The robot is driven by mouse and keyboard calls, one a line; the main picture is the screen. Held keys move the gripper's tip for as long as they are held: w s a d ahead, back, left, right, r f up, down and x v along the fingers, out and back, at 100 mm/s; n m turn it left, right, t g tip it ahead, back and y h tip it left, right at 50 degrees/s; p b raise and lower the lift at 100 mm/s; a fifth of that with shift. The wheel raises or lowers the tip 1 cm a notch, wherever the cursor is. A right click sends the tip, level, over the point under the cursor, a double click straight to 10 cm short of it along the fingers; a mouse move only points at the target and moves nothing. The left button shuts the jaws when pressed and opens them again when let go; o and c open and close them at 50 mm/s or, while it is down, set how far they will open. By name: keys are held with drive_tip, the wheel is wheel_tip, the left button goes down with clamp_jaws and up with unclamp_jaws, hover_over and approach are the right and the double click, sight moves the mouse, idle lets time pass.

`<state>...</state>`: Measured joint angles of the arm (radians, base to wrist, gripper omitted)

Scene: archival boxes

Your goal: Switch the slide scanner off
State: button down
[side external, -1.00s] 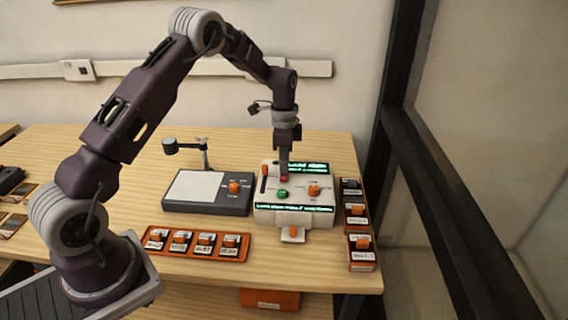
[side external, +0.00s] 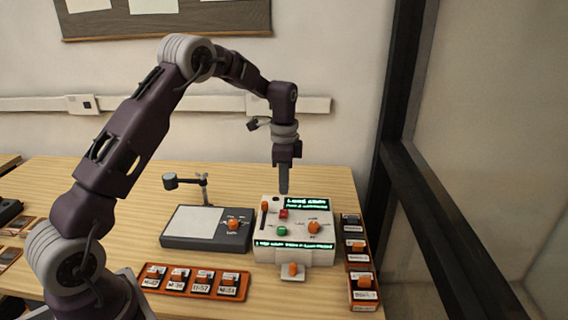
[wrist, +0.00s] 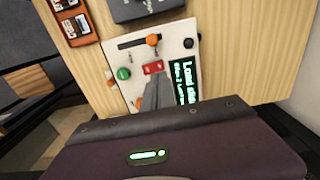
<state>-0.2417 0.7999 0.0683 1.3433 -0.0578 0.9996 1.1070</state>
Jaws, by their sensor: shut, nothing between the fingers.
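The slide scanner (side external: 266,246) is a white box on the table with lit green displays; the upper one (side external: 307,204) reads something like "Load slide". On its top are a red button (side external: 283,214), a green button (side external: 282,231), an orange dial (side external: 313,227) and an orange slider knob (side external: 265,206). My gripper (side external: 284,191) points down, shut and empty, above the scanner near the red button and apparently clear of it. In the wrist view the fingers (wrist: 150,98) partly cover the scanner's panel, beside the red button (wrist: 153,67).
A grey light pad (side external: 193,224) with an orange knob and small lamp stands left of the scanner. An orange tray of slides (side external: 195,292) lies in front. Several slide boxes (side external: 363,291) line the right side, near a dark post. A small ledge (side external: 292,279) juts from the scanner's front.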

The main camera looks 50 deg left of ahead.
wheel_tip(320, 180, up, 8)
drive_tip(key=w+a, duration=0.1)
drive_tip(key=shift+a+r, duration=0.15)
drive_tip(key=shift+r, duration=0.05)
drive_tip(key=shift+w, duration=0.1)
